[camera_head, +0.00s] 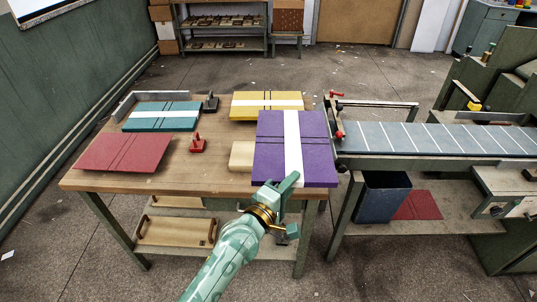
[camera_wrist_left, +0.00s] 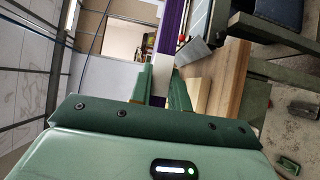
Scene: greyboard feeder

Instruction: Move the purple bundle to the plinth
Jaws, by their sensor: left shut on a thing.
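The purple bundle (camera_head: 268,140), a flat purple board stack with a white band and dark lines, is over the right front part of the table. My left gripper (camera_head: 285,186) is shut on its near edge at the white band. In the left wrist view the bundle (camera_wrist_left: 171,32) shows edge-on between the fingers (camera_wrist_left: 160,88). A pale wooden block (camera_head: 242,156), which looks like the plinth, shows just left of the bundle and is partly hidden by it. I cannot tell whether the bundle touches it. My right gripper is not in view.
On the table (camera_head: 225,179) lie a teal bundle (camera_head: 150,118), a yellow bundle (camera_head: 245,102), a red board (camera_head: 110,151) and a small red clamp-like piece (camera_head: 197,145). A feeder conveyor (camera_head: 430,138) stands close at the right, with a dark bin (camera_head: 380,196) below.

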